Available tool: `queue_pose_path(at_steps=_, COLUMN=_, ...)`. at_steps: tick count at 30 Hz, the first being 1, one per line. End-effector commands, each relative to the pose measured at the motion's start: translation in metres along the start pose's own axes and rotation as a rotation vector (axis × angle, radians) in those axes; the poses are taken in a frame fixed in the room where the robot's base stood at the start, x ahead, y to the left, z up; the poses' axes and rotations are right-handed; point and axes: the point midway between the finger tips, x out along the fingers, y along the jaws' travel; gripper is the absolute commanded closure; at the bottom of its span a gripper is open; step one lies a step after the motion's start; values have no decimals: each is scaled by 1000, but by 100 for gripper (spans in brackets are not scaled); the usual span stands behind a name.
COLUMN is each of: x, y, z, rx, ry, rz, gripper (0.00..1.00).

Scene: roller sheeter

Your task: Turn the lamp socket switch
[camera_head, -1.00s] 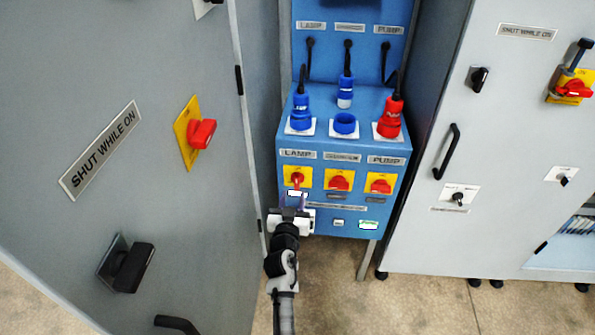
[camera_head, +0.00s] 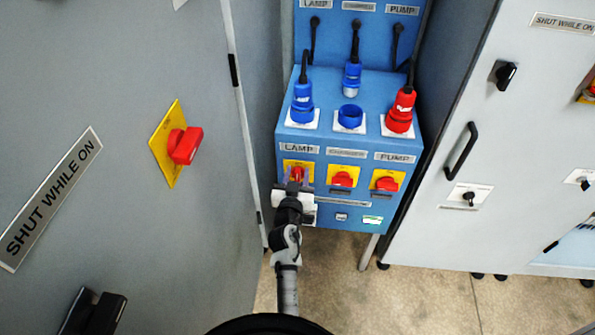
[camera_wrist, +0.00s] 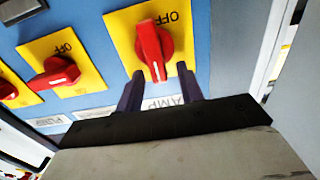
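The lamp socket switch (camera_head: 297,173) is a red rotary handle on a yellow plate under the LAMP label (camera_head: 299,149), at the left of the blue socket box (camera_head: 350,215). In the wrist view the lamp switch (camera_wrist: 152,50) stands close to upright, slightly tilted, below the upside-down word OFF. My gripper (camera_head: 296,186) is at the lamp switch and partly hides it in the head view. In the wrist view my gripper (camera_wrist: 160,72) is open, its two dark fingers apart on either side of the handle's lower end. Whether they touch it I cannot tell.
The middle switch (camera_head: 343,179) and pump switch (camera_head: 387,184) sit to the right, handles lying sideways. Blue (camera_head: 302,105) and red (camera_head: 401,110) plugs stand on top of the box. Grey cabinets flank it, the left one with another red switch (camera_head: 184,146).

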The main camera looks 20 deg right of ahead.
Motion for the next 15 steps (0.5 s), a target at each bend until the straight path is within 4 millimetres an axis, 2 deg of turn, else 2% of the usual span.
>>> queue_pose_path(at_steps=6, x=0, y=0, z=0, rx=0, ry=0, rz=0, gripper=63)
queue_pose_path(at_steps=15, x=0, y=0, z=1, rx=0, ry=-1, rz=0, gripper=100)
